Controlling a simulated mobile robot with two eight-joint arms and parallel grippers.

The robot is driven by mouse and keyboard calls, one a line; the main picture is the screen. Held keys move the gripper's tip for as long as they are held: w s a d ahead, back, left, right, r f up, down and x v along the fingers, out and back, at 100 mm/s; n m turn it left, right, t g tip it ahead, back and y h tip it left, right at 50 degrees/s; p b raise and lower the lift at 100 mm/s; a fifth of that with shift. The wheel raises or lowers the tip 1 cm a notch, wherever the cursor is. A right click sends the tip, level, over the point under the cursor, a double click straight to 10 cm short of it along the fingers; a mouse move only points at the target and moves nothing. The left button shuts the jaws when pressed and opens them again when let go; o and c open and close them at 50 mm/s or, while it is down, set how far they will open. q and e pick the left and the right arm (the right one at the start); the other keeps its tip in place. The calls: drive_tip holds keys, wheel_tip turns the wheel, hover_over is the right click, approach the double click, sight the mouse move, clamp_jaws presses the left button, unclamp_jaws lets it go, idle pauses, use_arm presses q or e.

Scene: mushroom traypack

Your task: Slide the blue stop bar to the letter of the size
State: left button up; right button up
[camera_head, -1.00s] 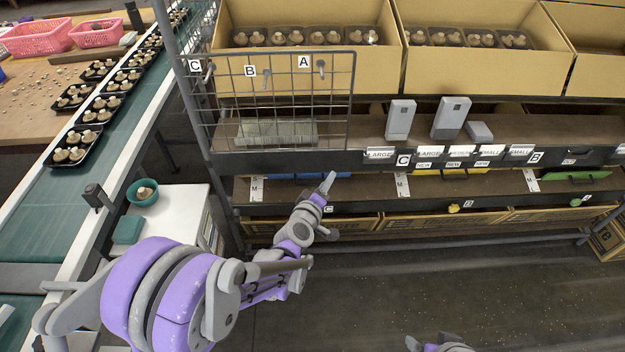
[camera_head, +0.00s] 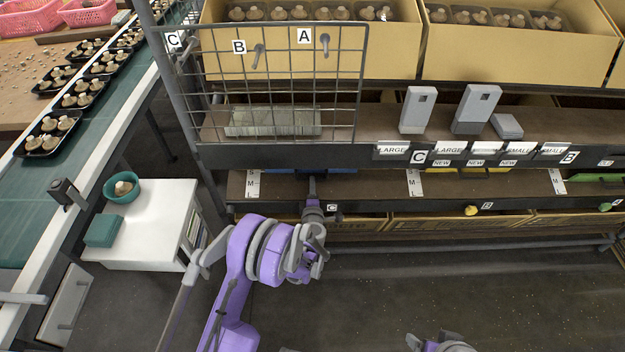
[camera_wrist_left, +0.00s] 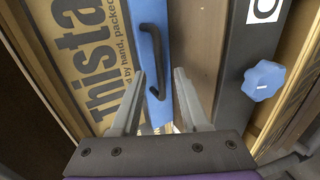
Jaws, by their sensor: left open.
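The blue stop bar (camera_head: 344,171) lies in the left bay of the lower shelf, partly hidden behind my left gripper (camera_head: 312,182). In the left wrist view the blue bar (camera_wrist_left: 153,25) carries a black handle (camera_wrist_left: 164,62). My left gripper (camera_wrist_left: 160,74) is open there, with the handle appearing between its fingers; contact cannot be told. A white strip with S, M and L (camera_head: 253,184) is left of the bar. A blue knob (camera_wrist_left: 263,80) sits on the shelf front near a C label (camera_wrist_left: 264,9). A grey and purple part of my right arm (camera_head: 440,343) shows at the bottom edge; its fingers are unclear.
A wire grid (camera_head: 280,85) with labels A, B and C hangs above the shelf. Grey dispensers (camera_head: 417,110) stand on the upper shelf. A green bar (camera_head: 598,177) lies in a bay at right. A white cabinet (camera_head: 150,225) and conveyor (camera_head: 60,185) are at left. The floor in front is clear.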

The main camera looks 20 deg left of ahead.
sight(311, 173)
use_arm(q)
drive_tip(key=shift+x, duration=2.4)
drive_tip(key=shift+c, duration=0.2)
clamp_jaws()
drive_tip(key=shift+s, duration=0.1)
